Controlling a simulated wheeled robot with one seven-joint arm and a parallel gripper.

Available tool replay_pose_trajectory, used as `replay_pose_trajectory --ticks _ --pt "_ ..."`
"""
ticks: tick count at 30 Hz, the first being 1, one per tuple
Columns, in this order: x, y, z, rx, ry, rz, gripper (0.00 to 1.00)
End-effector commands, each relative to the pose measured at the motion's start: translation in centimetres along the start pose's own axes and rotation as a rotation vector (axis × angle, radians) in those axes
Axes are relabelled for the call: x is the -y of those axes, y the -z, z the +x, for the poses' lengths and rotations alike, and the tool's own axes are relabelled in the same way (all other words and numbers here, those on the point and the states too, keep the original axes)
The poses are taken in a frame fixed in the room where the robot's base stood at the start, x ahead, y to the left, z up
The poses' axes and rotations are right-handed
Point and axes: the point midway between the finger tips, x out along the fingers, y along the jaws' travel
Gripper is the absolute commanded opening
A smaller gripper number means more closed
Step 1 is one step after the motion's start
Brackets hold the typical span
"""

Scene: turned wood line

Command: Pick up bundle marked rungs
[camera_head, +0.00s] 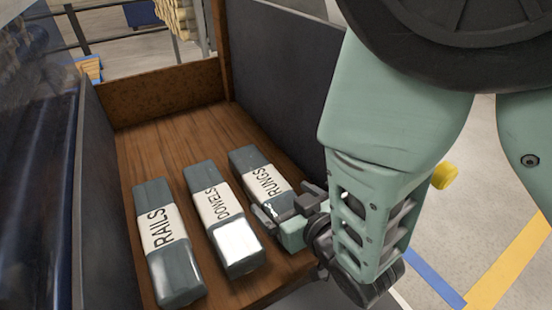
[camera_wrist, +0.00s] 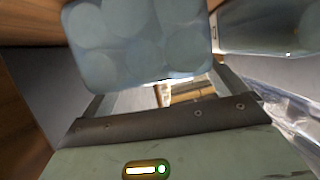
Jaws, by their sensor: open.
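The bundle marked RUNGS (camera_head: 263,177) lies on the wooden floor of an open box, rightmost of three wrapped bundles. It is grey with a white label band. My gripper (camera_head: 284,207) is open at the near end of this bundle, which it partly hides. In the wrist view a wrapped bundle end with several round shapes (camera_wrist: 138,45) fills the space just ahead of my open jaws (camera_wrist: 165,92). I cannot tell whether the jaws touch it.
The DOWELS bundle (camera_head: 212,205) lies close to the left of RUNGS, and the RAILS bundle (camera_head: 163,237) is farther left. The box has a dark right wall (camera_head: 285,95) and a brown back wall (camera_head: 160,90). Bare wooden floor (camera_head: 165,145) shows behind the bundles.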

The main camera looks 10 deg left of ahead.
Motion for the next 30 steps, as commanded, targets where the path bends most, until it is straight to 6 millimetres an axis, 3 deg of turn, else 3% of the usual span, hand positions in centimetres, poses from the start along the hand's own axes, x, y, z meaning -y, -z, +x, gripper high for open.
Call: replay_pose_trajectory --ticks 5,15,23,26,30 --pt "0.0 0.2 0.9 -0.002 0.000 0.001 0.96" --pt "0.1 0.9 5.3 -0.001 0.000 -0.001 0.96" --pt "0.1 1.1 5.5 0.001 0.000 0.000 0.96" --pt "0.0 1.1 5.5 0.001 0.000 0.000 0.74" --pt "0.0 1.1 5.5 0.001 0.000 0.000 0.35"
